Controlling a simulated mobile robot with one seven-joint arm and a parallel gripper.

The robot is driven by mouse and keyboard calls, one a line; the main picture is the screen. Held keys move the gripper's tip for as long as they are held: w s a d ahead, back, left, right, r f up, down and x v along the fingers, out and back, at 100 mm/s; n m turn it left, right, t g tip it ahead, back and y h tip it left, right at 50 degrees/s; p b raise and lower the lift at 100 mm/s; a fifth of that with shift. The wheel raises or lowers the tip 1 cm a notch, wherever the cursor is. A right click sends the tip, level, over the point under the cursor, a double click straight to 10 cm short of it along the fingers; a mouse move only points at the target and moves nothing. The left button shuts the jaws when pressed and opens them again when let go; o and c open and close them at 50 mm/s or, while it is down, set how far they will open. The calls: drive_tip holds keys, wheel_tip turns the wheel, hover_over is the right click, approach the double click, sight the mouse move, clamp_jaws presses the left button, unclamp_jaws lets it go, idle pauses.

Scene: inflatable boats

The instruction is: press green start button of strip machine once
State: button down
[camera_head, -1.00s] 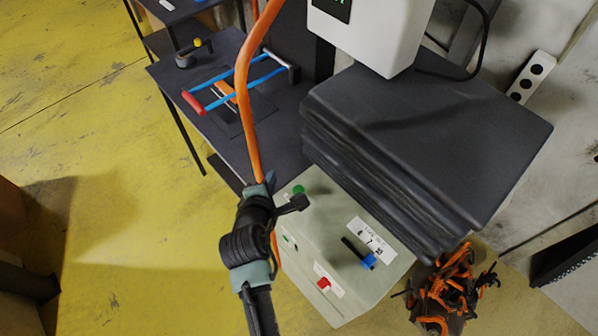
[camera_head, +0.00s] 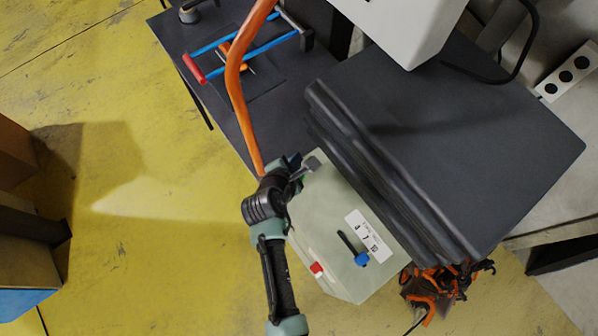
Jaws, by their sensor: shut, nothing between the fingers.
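The strip machine is a pale green box (camera_head: 335,215) in the middle of the picture, beside a stack of dark sheets. Its top carries a blue knob with a black lever (camera_head: 361,258) and a white label (camera_head: 368,236). A red button (camera_head: 317,268) sits on its lower left edge. The green start button does not show; my gripper and wrist cover the box's upper left corner. My gripper (camera_head: 312,166) is shut and empty, over or at that corner. Whether it touches the box I cannot tell.
A stack of dark grey sheets (camera_head: 480,130) stands right of the box. An orange hose (camera_head: 235,85) hangs down to my arm. A dark table (camera_head: 200,60) holds a blue-and-red frame tool (camera_head: 240,55). Orange clamps (camera_head: 440,285) lie below the stack.

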wheel_tip(320, 180, down, 7)
drive_tip(key=b, duration=0.7)
drive_tip(key=shift+f+b, duration=0.45)
drive_tip(key=shift+f, duration=0.35)
drive_tip(key=shift+f, duration=0.15)
idle(0.9)
drive_tip(key=shift+f, duration=0.25)
drive_tip(key=shift+f+b, duration=0.4)
drive_tip(key=shift+f, duration=0.05)
idle(0.6)
idle(0.3)
drive_tip(key=shift+r+p, duration=0.85)
drive_tip(key=shift+p, duration=0.1)
drive_tip(key=shift+r, duration=0.1)
